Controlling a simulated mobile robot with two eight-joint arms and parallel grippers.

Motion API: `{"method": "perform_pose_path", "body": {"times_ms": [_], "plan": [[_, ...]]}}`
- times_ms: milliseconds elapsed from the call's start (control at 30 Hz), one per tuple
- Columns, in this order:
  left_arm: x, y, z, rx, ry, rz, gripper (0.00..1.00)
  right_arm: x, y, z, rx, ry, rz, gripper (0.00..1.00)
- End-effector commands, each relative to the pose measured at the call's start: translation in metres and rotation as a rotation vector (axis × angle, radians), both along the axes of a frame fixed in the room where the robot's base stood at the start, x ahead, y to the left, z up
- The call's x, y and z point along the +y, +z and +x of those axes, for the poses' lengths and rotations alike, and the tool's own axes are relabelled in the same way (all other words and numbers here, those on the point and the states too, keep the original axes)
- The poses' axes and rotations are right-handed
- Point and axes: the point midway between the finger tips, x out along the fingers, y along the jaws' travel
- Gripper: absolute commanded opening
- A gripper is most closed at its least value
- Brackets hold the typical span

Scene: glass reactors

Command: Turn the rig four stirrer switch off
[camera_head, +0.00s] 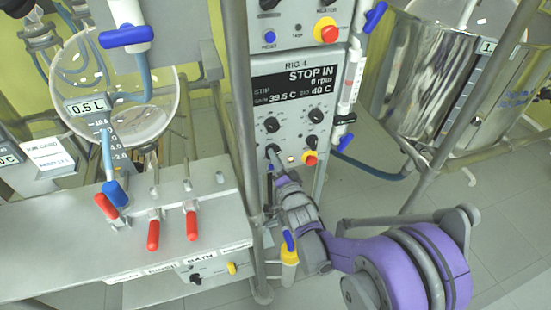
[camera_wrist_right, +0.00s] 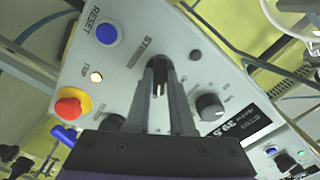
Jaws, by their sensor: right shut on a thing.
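The rig four panel (camera_head: 264,109) stands in the middle of the head view, under the label RIG 4. Its display (camera_head: 296,84) reads STOP IN and 0 rpm, with 39.5 C and 40 C below. My right gripper (camera_head: 274,156) is at the panel's lower left. In the right wrist view, its two fingers (camera_wrist_right: 160,90) are shut on a small dark switch (camera_wrist_right: 158,88), beside lettering that starts with ST. The fingers hide most of the switch, so its setting is not clear. My left gripper is not in view.
A red button (camera_wrist_right: 69,106) on yellow, a lit lamp (camera_wrist_right: 96,77), a blue reset button (camera_wrist_right: 106,34) and a black knob (camera_wrist_right: 209,106) surround the fingers. Red-handled valves (camera_head: 192,222) stand on the bench at left. A metal post (camera_head: 240,120) runs just left of the panel.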

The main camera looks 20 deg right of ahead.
Motion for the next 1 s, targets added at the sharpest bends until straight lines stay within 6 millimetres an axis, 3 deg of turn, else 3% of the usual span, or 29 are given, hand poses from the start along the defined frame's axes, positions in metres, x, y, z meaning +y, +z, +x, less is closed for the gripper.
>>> {"method": "perform_pose_path", "body": {"times_ms": [1000], "plan": [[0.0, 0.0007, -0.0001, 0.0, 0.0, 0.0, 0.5, -0.0007, -0.0007, -0.0003, -0.028, 0.001, -0.826, 0.0]]}}
